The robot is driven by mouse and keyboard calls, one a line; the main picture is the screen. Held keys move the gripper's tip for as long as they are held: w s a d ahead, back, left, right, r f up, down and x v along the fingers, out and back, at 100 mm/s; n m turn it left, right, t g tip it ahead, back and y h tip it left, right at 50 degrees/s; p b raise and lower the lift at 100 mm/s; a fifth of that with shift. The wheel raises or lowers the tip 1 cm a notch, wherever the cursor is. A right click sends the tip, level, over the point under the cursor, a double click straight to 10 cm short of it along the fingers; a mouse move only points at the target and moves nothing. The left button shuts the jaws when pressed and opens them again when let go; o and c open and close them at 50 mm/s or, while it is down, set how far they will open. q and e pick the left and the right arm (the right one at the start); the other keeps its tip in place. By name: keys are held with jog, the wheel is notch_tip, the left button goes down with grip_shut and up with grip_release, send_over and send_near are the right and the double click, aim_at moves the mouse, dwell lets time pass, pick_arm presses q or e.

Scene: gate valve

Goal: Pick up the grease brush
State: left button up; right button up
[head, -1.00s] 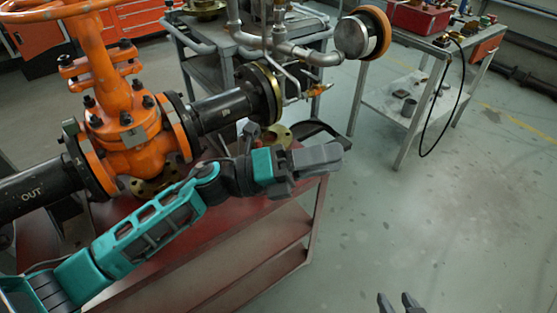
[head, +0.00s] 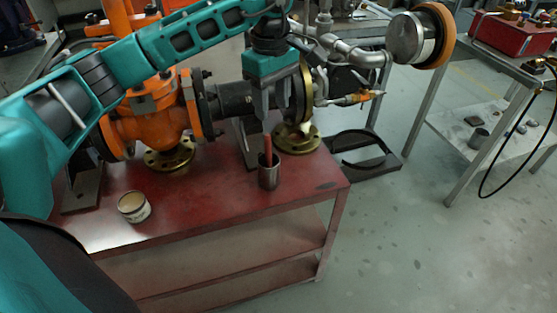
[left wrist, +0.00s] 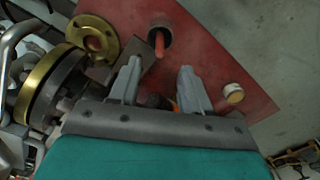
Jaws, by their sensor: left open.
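The grease brush shows as an orange-red handle (head: 267,148) standing up out of a dark metal cup (head: 269,178) on the red bench. Its lower end is hidden inside the cup. In the left wrist view the handle (left wrist: 159,42) pokes out of the cup (left wrist: 160,31), ahead of the fingertips. My left gripper (head: 268,113) is open and points down just above the handle. In the left wrist view its fingers (left wrist: 160,66) are spread wide with nothing held between them. My right gripper is not in view.
A small open tin (head: 134,207) stands on the red bench top (head: 215,205), left of the cup. The orange valve (head: 150,125) and a brass flange (head: 298,139) are behind. A grey cart (head: 480,140) stands at right. The floor at front right is clear.

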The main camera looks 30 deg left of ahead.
aim_at(268, 145)
pick_arm(q)
jog(key=f, duration=0.4)
jog(key=a+f+b, duration=0.1)
jog(key=f, duration=0.7)
jog(key=shift+a+f+b, duration=0.15)
jog(key=shift+f+b, duration=0.15)
jog(key=shift+b, duration=0.1)
grip_shut()
